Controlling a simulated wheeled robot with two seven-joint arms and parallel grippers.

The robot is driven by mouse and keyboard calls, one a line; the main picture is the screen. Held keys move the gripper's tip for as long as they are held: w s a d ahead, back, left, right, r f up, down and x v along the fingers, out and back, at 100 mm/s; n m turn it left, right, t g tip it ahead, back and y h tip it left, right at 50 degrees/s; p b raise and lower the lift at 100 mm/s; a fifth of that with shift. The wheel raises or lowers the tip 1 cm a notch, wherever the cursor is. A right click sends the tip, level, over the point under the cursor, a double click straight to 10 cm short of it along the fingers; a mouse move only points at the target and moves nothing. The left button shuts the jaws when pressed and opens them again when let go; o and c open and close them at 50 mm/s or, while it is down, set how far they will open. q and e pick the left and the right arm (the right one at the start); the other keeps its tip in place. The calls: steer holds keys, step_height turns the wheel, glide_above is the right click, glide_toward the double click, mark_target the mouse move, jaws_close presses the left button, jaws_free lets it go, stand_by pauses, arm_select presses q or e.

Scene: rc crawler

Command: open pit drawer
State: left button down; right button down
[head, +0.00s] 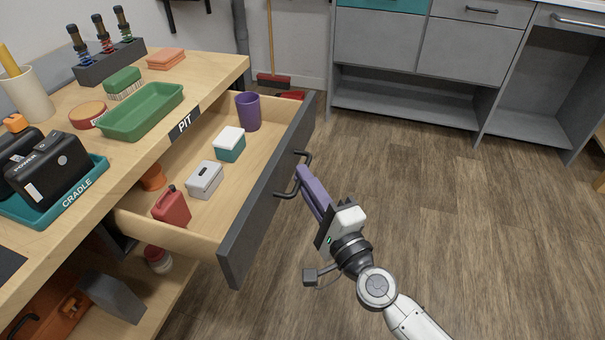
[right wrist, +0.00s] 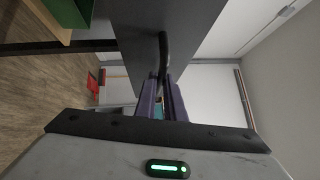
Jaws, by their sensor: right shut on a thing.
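The pit drawer (head: 248,222) stands pulled out from the wooden workbench, under the dark PIT label (head: 185,122). Its front is dark grey with a black bar handle (head: 307,157). My right gripper (head: 299,173) is shut on the handle, its purple fingers at the outer side of the drawer front. The right wrist view shows the handle (right wrist: 163,50) running down between the two fingers (right wrist: 162,95). Inside the drawer are a purple cup (head: 248,111), a teal box with white lid (head: 229,145), a grey box (head: 204,180), a red can (head: 172,208) and an orange item (head: 152,177). My left gripper is out of view.
On the bench (head: 212,72) are a green tray (head: 142,111), a bottle rack (head: 110,62) and a teal cradle (head: 65,205) with black packs. A lower shelf holds an orange toolbox (head: 48,305). Grey cabinets (head: 425,50) stand at the back. The wooden floor (head: 470,230) right of the drawer is clear.

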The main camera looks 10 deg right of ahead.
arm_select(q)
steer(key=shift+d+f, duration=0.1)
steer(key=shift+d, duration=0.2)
arm_select(e)
steer(key=shift+s+d+f, duration=0.1)
steer(key=shift+s+d, duration=0.3)
steer(key=shift+d, duration=0.3)
steer(key=shift+s+d, duration=0.4)
steer(key=shift+d, duration=0.25)
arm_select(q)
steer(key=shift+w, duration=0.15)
arm_select(e)
steer(key=c, duration=1.8)
jaws_free()
steer(key=shift+c, duration=0.2)
arm_select(q)
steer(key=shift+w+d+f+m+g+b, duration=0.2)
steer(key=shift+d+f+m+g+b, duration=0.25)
steer(key=shift+b, duration=0.35)
arm_select(e)
steer(key=v, duration=1)
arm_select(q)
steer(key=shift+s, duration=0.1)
arm_select(e)
steer(key=shift+s, duration=0.15)
